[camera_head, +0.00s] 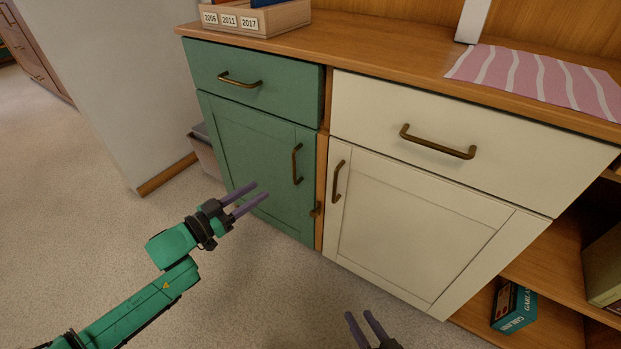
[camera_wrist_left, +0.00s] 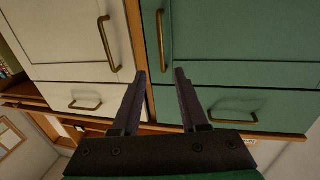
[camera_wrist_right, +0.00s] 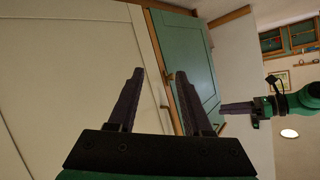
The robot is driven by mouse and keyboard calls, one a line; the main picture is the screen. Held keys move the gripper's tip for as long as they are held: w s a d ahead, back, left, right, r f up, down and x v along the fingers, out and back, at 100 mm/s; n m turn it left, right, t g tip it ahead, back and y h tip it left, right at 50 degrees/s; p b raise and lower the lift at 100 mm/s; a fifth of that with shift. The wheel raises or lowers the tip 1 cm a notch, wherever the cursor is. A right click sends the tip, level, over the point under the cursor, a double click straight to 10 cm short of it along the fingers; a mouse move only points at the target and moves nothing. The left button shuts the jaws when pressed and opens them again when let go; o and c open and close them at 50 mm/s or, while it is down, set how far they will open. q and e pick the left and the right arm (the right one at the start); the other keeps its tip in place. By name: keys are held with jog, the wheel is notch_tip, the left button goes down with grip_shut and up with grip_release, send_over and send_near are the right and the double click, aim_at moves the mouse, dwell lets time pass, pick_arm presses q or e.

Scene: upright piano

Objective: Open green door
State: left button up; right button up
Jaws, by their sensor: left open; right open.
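The green door (camera_head: 255,158) is shut in the head view, below a green drawer (camera_head: 250,80). Its brass handle (camera_head: 296,164) stands upright near the door's right edge. My left gripper (camera_head: 259,193) is open and empty in front of the door's lower part, to the left of and below the handle. In the left wrist view the picture is turned over; the door handle (camera_wrist_left: 160,40) shows beyond the open fingers (camera_wrist_left: 160,75). My right gripper (camera_head: 359,318) is open and empty low in front of the white door. The green door (camera_wrist_right: 190,55) also shows in the right wrist view.
The white door (camera_head: 400,215) with its own handle (camera_head: 337,181) adjoins on the right, under a white drawer (camera_head: 460,130). A grey bin (camera_head: 205,153) stands left of the cabinet. An open shelf with a box (camera_head: 513,306) is at lower right. Floor in front is clear.

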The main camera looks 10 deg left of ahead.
pick_arm(q)
jog(key=b, duration=0.4)
send_over(295, 182)
jog(key=v, duration=0.3)
pick_arm(e)
notch_tip(295, 182, down, 4)
jog(key=f, duration=0.1)
pick_arm(q)
jog(key=x, duration=0.3)
jog(key=shift+w+a+r+b, duration=0.1)
jog(key=shift+w+b, duration=0.2)
jog(key=shift+b, duration=0.1)
grip_shut()
pick_arm(e)
jog(key=w+r+t, duration=0.4)
jog(key=w+r, duration=0.3)
jog(key=r, duration=0.2)
jog(key=shift+w+d+r, duration=0.15)
jog(key=shift+w+r, duration=0.1)
jog(key=shift+r, duration=0.1)
